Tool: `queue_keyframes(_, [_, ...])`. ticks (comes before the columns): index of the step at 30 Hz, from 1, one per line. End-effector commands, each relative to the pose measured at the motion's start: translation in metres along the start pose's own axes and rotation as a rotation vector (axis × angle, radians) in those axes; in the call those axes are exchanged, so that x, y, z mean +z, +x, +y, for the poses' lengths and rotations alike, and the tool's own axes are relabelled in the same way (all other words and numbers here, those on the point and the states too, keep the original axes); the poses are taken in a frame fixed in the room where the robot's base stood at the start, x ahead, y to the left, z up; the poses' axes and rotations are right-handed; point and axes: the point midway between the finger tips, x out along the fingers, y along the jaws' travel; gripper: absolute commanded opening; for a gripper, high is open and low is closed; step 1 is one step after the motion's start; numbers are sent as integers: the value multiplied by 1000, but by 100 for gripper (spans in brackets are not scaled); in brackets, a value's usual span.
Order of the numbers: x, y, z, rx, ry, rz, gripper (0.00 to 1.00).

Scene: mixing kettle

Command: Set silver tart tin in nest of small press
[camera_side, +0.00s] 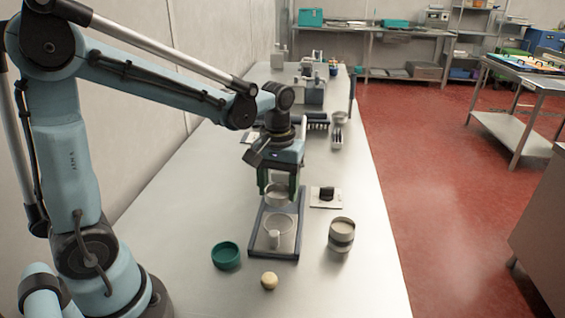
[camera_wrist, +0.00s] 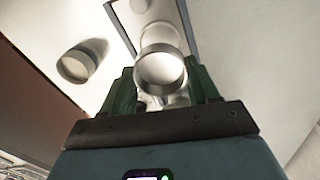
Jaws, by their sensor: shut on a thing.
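My gripper (camera_side: 278,187) has green fingers and is shut on the silver tart tin (camera_side: 276,198), a shallow round metal ring shape. In the wrist view the tin (camera_wrist: 161,70) sits between the two fingers (camera_wrist: 162,88). The small press (camera_side: 252,238) has a dark blue rectangular frame on the table under my gripper. Its round pale nest (camera_side: 279,224) shows just in front of the tin in the side view and partly behind the tin in the wrist view (camera_wrist: 160,34). The tin appears held above the press; the exact gap cannot be told. A small white cylinder (camera_side: 274,239) stands at the press's front.
A banded jar (camera_side: 341,236) stands right, near the table edge. A dark piece lies on a white card (camera_side: 318,204) beside the press. Equipment (camera_side: 312,88) stands farther back.

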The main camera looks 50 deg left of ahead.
Motion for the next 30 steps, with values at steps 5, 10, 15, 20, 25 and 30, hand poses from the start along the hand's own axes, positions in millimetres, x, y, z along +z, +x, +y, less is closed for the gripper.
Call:
queue_keyframes(5, [-1, 11, -1, 0, -1, 0, 31])
queue_keyframes(10, [0, 27, -1, 0, -1, 0, 31])
queue_keyframes(15, [-1, 43, 0, 0, -1, 0, 31])
queue_keyframes(20, [-1, 53, 0, 0, -1, 0, 31])
queue_keyframes(25, [0, 58, 0, 0, -1, 0, 31])
queue_keyframes(30, [0, 58, 0, 0, -1, 0, 31])
